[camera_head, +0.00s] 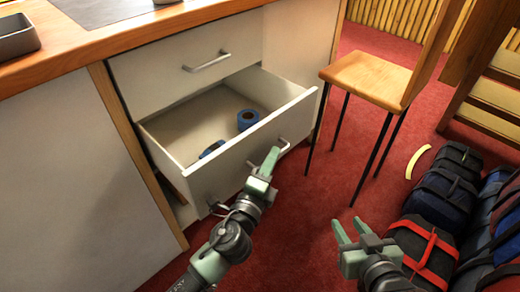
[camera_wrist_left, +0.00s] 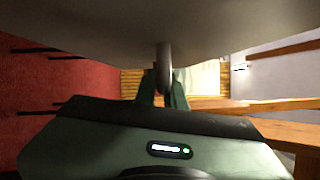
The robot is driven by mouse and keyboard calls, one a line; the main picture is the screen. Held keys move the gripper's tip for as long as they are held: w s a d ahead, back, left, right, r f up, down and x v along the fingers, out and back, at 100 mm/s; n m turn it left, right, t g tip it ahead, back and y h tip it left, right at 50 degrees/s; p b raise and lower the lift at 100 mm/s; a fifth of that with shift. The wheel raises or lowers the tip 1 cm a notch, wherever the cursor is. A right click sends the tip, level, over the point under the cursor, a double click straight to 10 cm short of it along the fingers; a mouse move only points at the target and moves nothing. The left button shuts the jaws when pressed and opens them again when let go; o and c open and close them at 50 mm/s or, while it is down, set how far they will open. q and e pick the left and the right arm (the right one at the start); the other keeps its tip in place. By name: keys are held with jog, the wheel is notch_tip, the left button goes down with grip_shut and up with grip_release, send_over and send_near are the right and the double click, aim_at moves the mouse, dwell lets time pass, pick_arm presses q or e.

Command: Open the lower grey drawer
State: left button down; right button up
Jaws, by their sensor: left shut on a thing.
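The lower grey drawer (camera_head: 225,150) is pulled out, and its inside shows in the head view. Its metal handle (camera_head: 284,145) runs along the drawer front, partly hidden by my left gripper (camera_head: 267,164). My left gripper is shut on this handle. In the left wrist view the handle (camera_wrist_left: 163,68) stands between the fingers (camera_wrist_left: 162,90), close under the pale drawer front (camera_wrist_left: 90,25). My right gripper (camera_head: 350,229) is open and empty, over the red floor to the right of the drawer.
Blue rolls (camera_head: 247,119) lie inside the drawer. The upper drawer (camera_head: 165,70) is shut. A wooden-seated chair (camera_head: 366,76) stands right of the cabinet. Dark bags (camera_head: 440,190) and a yellow curved piece (camera_head: 419,162) lie on the red floor at right.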

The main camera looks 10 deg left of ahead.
pick_arm(q)
jog(key=shift+s+d, duration=0.3)
jog(key=shift+d, duration=0.1)
jog(key=c, duration=1.5)
grip_release()
pick_arm(e)
jog(key=shift+r, duration=0.1)
